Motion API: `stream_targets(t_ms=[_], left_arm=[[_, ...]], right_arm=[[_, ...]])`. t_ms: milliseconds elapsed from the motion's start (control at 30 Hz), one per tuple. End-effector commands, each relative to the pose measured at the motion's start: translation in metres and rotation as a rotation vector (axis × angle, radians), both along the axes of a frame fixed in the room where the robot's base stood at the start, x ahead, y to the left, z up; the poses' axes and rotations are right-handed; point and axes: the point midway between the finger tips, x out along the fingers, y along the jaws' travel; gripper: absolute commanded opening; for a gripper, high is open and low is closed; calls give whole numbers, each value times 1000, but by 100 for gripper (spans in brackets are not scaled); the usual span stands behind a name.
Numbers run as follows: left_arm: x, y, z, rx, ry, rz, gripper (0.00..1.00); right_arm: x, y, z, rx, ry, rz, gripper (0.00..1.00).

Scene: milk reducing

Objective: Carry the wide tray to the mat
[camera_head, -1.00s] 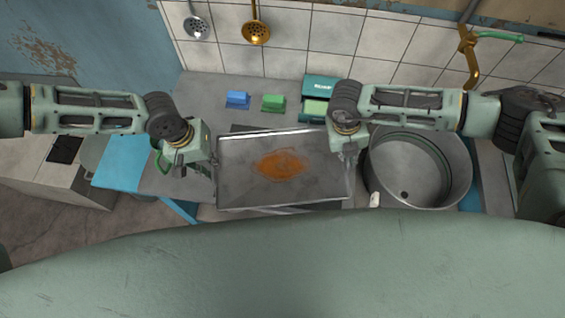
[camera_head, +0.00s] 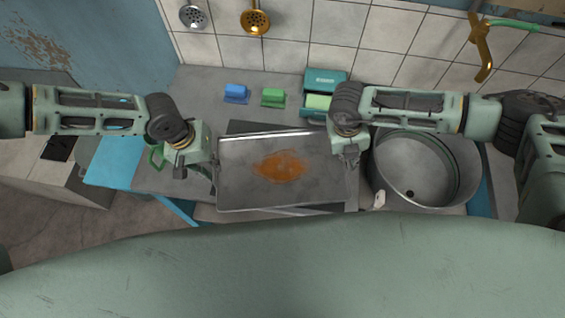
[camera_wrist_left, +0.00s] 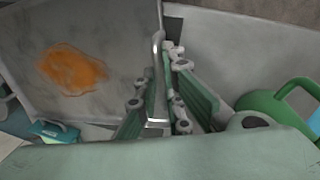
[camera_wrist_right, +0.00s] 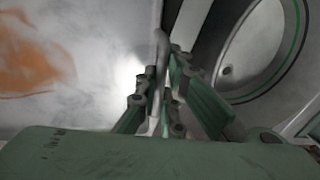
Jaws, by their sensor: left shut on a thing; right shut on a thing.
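The wide metal tray (camera_head: 240,195) has a thin rim and an orange-brown stain in its middle. My left gripper (camera_head: 213,178) is shut on its left edge, and my right gripper (camera_head: 352,168) is shut on its right edge. A dark flat sheet (camera_head: 245,126), possibly the mat, shows behind the tray. The tray hides most of it, and I cannot tell whether they touch.
A green handled item (camera_head: 155,157) is on the left, near a blue panel (camera_head: 115,163).

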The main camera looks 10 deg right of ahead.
Motion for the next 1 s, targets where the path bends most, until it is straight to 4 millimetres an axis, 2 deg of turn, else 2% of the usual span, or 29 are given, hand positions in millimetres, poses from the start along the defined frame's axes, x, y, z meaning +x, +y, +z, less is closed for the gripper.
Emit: stream_targets(t_ms=[67,100,300,667,767,1000], left_arm=[[-2,-7,-6,-14,1,-9,0],[-3,-7,-6,-14,2,-10,9],[-3,-5,-4,-9,3,-7,26],[-1,-1,-2,-3,1,-2,27],[0,1,9,-4,-1,0,27],[0,11,57,-6,-2,-1,27]], right_arm=[[3,6,-5,16,-9,-1,0],[3,6,-6,16,-9,-1,8],[2,4,-4,11,-5,0,26],[1,2,-5,5,-2,0,26],[1,1,-5,4,-2,0,26],[0,1,-5,3,-1,0,26]])
